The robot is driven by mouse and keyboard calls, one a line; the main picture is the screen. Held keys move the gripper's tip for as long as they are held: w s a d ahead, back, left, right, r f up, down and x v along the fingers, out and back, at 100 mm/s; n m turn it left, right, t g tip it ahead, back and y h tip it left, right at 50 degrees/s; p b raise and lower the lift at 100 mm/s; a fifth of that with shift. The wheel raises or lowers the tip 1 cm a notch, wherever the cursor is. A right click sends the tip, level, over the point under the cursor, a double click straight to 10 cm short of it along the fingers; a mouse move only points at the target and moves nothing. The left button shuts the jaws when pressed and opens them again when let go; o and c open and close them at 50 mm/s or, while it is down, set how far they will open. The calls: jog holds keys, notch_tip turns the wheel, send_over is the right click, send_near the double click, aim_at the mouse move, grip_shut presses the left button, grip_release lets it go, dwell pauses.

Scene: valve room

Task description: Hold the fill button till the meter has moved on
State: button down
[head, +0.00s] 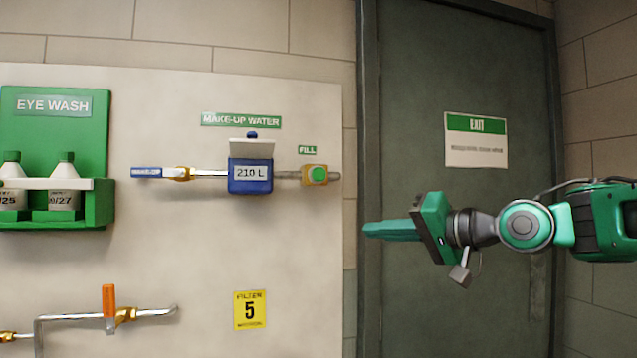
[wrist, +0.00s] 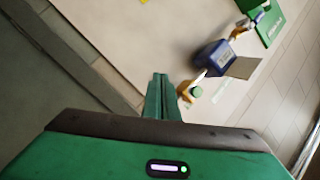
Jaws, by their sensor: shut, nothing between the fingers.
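The fill button (head: 318,174) is a round green button on a yellow box at the right end of the make-up water pipe, under a small FILL sign (head: 307,150). The meter (head: 250,176) is a blue box with its lid raised, and it reads 210 L. My gripper (head: 366,230) is shut and empty, pointing left in front of the door, to the right of and lower than the button in the head view. In the wrist view the shut fingers (wrist: 159,78) are beside the green button (wrist: 196,92), apart from it in the picture, and the meter (wrist: 213,57) is beyond.
A valve with a blue handle (head: 147,172) is on the pipe left of the meter. A green eye wash station (head: 98,150) with two bottles hangs at the left. An orange-handled valve (head: 109,300) and a yellow filter sign (head: 250,310) are lower. The dark door (head: 400,120) is at right.

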jog(key=s+a+r+y, duration=0.2)
jog(key=a+r+y, duration=0.1)
jog(key=r, duration=0.2)
jog(key=s+a+r+n+g+y, duration=0.1)
jog(key=s+a+r+y, duration=0.1)
jog(key=r, duration=0.4)
jog(key=shift+a+n+y, duration=0.3)
jog(key=shift+a+y, duration=0.2)
jog(key=shift+a, duration=0.45)
jog(key=shift+w, duration=0.1)
send_near(313, 172)
jog(key=shift+s+a+x, duration=0.1)
jog(key=shift+s+x, duration=0.05)
jog(key=shift+x, duration=0.65)
jog(key=shift+s+a+x, duration=0.1)
jog(key=shift+s+x, duration=0.05)
jog(key=shift+x, duration=0.6)
jog(key=shift+s+a+x, duration=0.1)
jog(key=shift+s+x, duration=0.05)
jog(key=shift+x, duration=0.65)
jog(key=shift+w+r, duration=0.15)
jog(key=shift+w, duration=0.2)
jog(key=shift+w+a, duration=0.2)
jog(key=shift+w, duration=0.3)
dwell(2.3)
